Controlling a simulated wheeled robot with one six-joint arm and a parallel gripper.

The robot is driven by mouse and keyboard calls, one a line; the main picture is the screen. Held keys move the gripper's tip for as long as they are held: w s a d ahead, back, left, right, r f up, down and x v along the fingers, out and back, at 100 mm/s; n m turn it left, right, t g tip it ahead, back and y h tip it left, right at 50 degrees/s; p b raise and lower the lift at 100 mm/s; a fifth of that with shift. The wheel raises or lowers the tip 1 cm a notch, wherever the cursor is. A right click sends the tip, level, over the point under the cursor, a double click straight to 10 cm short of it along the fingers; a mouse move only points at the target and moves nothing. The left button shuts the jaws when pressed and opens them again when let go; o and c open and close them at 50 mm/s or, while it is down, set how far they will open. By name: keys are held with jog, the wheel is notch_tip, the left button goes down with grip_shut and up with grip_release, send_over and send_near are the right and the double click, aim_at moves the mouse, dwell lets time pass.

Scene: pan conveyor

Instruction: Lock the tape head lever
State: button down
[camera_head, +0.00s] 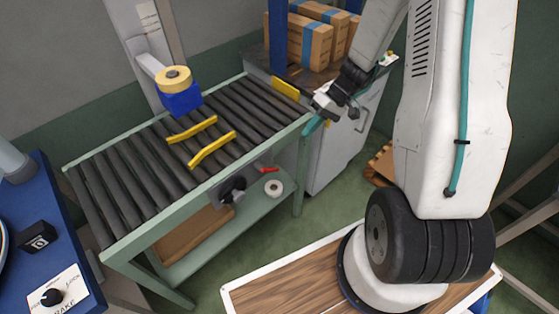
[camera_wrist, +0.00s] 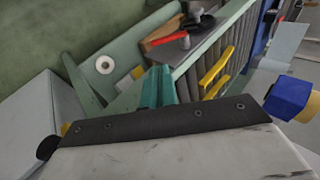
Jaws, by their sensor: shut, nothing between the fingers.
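The tape head is a blue block (camera_head: 181,99) with a yellow tape roll (camera_head: 174,76) on top, on an arm above the conveyor. The blue block also shows at the right of the wrist view (camera_wrist: 287,97). A red lever (camera_head: 268,169) sticks out at the conveyor's near side, beside a dark fitting (camera_head: 232,190). It also shows in the wrist view (camera_wrist: 168,39). I cannot tell whether it is locked. My gripper (camera_head: 312,128) has teal fingers, shut and empty, near the conveyor's right end, apart from the lever. The fingers show in the wrist view (camera_wrist: 157,80).
The roller conveyor (camera_head: 110,185) carries two yellow guide bars (camera_head: 212,149). A white roll (camera_head: 273,187) lies on its lower shelf. Cardboard boxes (camera_head: 309,40) stand behind at right. Green floor lies in front.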

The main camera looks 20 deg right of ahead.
jog(key=shift+w+a+r+n, duration=0.1)
jog(key=shift+w+a+n, duration=0.1)
jog(key=shift+n, duration=0.3)
send_near(276, 171)
jog(key=x, duration=0.6)
jog(key=shift+w+a+r, duration=0.2)
jog(key=shift+a, duration=0.3)
jog(key=shift+f+y, duration=0.15)
jog(key=shift+y, duration=0.25)
jog(key=shift+f+g+y, duration=0.4)
jog(key=shift+f+y, duration=0.3)
jog(key=shift+y, duration=0.5)
jog(key=shift+s+a+f, duration=0.2)
jog(key=shift+a+f, duration=0.4)
jog(key=shift+f, duration=0.3)
jog(key=shift+s+a+f, duration=0.15)
jog(key=shift+a+f, duration=0.3)
jog(key=shift+f, duration=0.05)
jog(key=shift+s+a, duration=0.1)
